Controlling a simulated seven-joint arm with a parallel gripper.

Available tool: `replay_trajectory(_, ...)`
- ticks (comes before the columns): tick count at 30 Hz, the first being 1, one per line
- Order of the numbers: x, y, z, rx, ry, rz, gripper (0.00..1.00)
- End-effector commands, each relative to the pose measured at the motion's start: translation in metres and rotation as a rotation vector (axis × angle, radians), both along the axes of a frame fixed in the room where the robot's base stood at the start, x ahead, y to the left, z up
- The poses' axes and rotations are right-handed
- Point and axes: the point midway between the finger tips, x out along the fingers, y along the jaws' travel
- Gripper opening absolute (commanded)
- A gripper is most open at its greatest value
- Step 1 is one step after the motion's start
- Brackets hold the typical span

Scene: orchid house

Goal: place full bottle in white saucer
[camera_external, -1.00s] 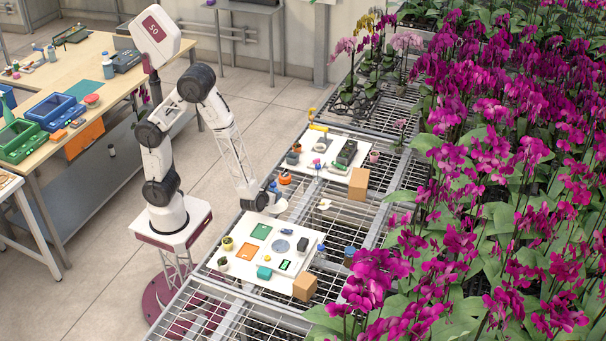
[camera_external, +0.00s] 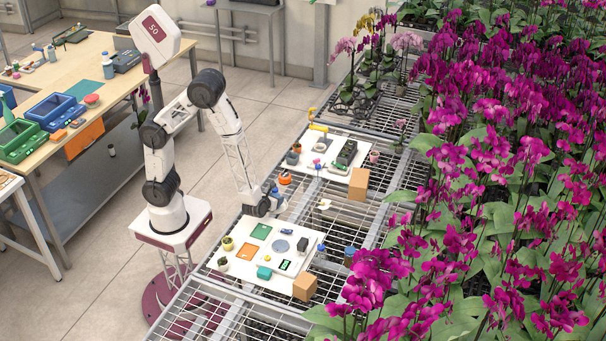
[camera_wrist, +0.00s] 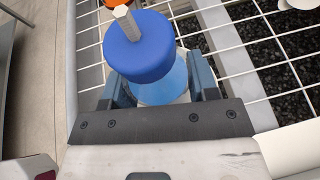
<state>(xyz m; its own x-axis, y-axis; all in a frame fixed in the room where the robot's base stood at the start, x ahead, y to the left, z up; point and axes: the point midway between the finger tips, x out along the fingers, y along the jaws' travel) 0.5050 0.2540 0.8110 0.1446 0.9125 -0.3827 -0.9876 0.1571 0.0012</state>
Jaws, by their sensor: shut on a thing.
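A bottle (camera_wrist: 155,87) with a wide blue cap (camera_wrist: 140,48) and a pale hexagonal tip stands between my fingers in the wrist view. Its body is clear with blue inside; most of it is hidden under the cap. My gripper (camera_wrist: 163,90) is shut on it. In the external view my gripper (camera_external: 268,207) is over the bench mesh, just behind the near white board. A pale, rounded piece (camera_external: 281,206) shows beside it, partly hidden; I cannot tell if it is the white saucer. A cream edge (camera_wrist: 287,150) also shows at the lower right of the wrist view.
The near white board (camera_external: 308,244) holds a grey disc (camera_external: 281,246), green and orange squares, small pots and a teal block. A cardboard box (camera_external: 305,287) sits at its corner. The far board (camera_external: 335,139) is also crowded. Orchids (camera_external: 480,190) crowd the right.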

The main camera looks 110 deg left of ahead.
Motion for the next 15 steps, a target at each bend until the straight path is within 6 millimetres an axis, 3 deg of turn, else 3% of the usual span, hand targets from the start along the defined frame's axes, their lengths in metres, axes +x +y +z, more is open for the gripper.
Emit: replay_trajectory(15,-0.0002,-0.0001,-0.0055,0.0,0.0,0.0,0.26)
